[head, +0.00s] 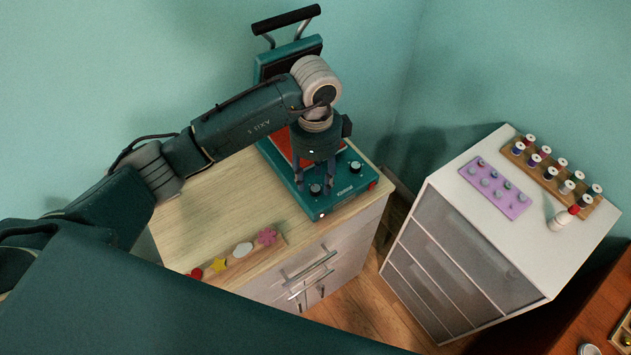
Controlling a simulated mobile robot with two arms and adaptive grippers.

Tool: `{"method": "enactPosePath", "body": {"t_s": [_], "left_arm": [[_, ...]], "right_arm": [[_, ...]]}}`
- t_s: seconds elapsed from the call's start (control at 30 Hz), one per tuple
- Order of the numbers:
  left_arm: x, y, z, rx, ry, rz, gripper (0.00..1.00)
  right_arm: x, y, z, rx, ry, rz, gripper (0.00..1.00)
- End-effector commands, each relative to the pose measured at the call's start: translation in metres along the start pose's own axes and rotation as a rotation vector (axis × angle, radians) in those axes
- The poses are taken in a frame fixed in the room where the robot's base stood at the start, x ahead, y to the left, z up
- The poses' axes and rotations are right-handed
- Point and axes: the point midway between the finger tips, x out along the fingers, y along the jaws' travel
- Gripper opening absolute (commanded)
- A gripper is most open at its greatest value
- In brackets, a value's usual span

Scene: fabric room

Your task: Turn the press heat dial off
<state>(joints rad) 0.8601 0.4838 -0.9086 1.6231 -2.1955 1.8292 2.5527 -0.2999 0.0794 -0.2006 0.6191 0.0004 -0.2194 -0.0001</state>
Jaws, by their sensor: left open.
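The teal heat press (345,196) stands at the back right of the wooden-topped cabinet, its lid raised with a black handle (286,19) at the top. Two dark dials show on its front panel, a left dial (315,189) and a right dial (355,166). Which one sets the heat, and where each points, is too small to tell. My left gripper (315,187) is open, pointing down over the front panel with its fingers around or just above the left dial. I cannot tell if they touch it. My arm hides part of the red plate. My right gripper is not in view.
The wooden top (205,220) is clear to the left of the press, with a strip of coloured shapes (242,250) at its front edge. A white drawer unit (470,215) at right carries a purple tray (495,188) and a spool rack (556,174).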

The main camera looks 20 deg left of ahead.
Motion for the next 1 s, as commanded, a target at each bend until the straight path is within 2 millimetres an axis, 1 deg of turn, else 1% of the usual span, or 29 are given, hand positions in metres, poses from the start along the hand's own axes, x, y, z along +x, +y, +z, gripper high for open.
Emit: {"method": "enactPosePath", "body": {"t_s": [0.03,0.2,0.3,0.4,0.5,0.6,1.0], "left_arm": [[-0.012,-0.001,-0.001,0.001,0.002,-0.005,0.42],[-0.050,-0.002,0.000,0.001,0.002,-0.006,0.42],[-0.068,-0.001,0.000,0.001,0.001,-0.005,0.42],[-0.083,-0.001,0.000,0.000,0.001,-0.004,0.42],[-0.092,-0.001,0.000,0.000,0.000,-0.003,0.42],[-0.096,0.000,0.000,0.001,0.000,-0.002,0.42],[-0.096,0.000,0.000,0.000,0.000,-0.001,0.42]], "right_arm": [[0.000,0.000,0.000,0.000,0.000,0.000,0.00],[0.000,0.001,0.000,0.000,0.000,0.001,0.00],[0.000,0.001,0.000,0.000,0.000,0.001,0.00],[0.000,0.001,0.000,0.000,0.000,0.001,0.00],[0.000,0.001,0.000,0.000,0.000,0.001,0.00],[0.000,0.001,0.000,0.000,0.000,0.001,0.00],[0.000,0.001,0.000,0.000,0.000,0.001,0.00]]}}
